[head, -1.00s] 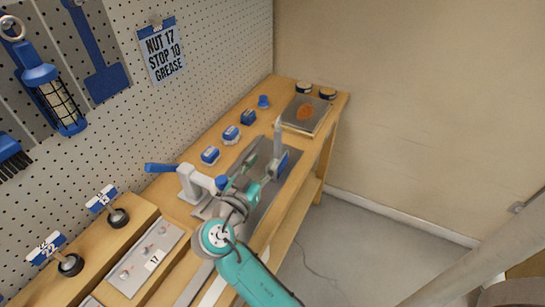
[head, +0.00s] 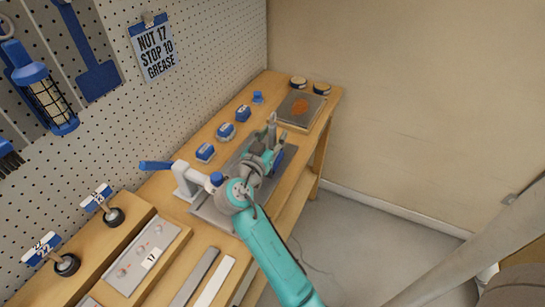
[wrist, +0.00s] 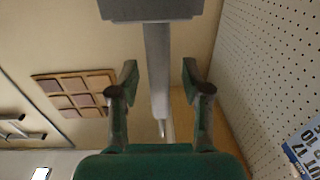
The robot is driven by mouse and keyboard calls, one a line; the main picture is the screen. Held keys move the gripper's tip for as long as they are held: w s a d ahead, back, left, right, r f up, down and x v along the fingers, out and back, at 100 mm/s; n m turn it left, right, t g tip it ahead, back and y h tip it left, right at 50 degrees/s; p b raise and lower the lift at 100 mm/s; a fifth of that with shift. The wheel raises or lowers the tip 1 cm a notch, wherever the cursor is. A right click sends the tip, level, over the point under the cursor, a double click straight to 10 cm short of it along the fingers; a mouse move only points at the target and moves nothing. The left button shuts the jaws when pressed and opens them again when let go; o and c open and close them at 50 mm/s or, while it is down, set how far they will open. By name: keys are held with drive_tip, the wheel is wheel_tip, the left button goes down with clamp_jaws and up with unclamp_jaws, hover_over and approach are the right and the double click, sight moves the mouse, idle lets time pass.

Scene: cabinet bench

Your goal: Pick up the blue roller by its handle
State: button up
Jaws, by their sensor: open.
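A blue part (head: 287,155), which may be the roller, shows at the far side of my gripper (head: 264,148) in the head view, partly hidden by it. A grey upright piece (head: 272,124) rises just beyond the gripper. In the wrist view my gripper (wrist: 160,76) is open, with one finger on each side of a grey bar (wrist: 157,55). The bar meets a dark grey block at the top edge, and gaps show on both sides of it. I cannot tell whether this bar is the roller's handle. No blue roller shows in the wrist view.
Small blue-and-white items (head: 226,131) line the bench along the pegboard (head: 195,85). A tray with an orange patch (head: 301,121) and two round tins (head: 321,88) stand at the far end.

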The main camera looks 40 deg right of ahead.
clamp_jaws()
drive_tip(key=shift+r, duration=0.1)
idle(0.3)
